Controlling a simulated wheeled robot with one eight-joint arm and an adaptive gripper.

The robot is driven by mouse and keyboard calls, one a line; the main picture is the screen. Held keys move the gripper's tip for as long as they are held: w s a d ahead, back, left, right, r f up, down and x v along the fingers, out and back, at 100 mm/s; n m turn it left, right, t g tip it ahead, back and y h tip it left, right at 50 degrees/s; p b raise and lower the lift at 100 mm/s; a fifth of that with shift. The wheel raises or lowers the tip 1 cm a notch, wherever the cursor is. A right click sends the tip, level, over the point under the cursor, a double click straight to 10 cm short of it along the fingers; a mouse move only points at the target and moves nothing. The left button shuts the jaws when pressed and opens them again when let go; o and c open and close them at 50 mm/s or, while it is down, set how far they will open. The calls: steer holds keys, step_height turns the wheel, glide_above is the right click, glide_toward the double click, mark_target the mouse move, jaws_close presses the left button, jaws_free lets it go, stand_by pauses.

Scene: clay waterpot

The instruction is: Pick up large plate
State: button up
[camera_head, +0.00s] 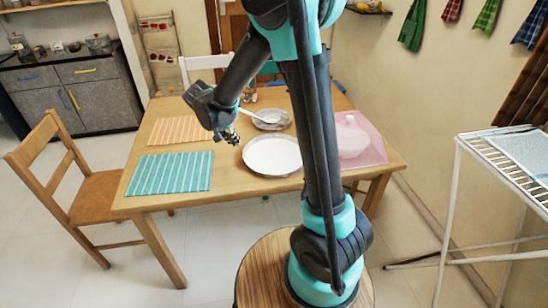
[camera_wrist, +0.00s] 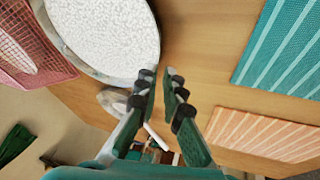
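The large plate (camera_head: 272,156) is round and white with a thin grey rim. It lies flat near the table's front edge, to the right of the teal striped mat. In the wrist view the plate (camera_wrist: 108,38) fills the upper left, its rim left of the fingertips. My gripper (camera_head: 231,136) is above the table, just left of and behind the plate in the head view. In the wrist view my gripper's fingertips (camera_wrist: 160,78) are a little apart with nothing between them, and bare wood shows there. The gripper looks apart from the plate.
A smaller grey plate (camera_head: 282,123) with a white spoon stands behind. Teal (camera_head: 170,173) and orange (camera_head: 179,131) striped mats lie left. A wooden chair (camera_head: 95,190) stands left of the table (camera_head: 215,189); a white rack (camera_head: 455,215) stands right.

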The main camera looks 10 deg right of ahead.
steer(key=shift+d+x, duration=0.2)
steer(key=shift+x, duration=3.75)
steer(key=shift+w+r, duration=0.1)
steer(key=shift+r, duration=0.05)
jaws_close()
steer(key=shift+r, duration=0.1)
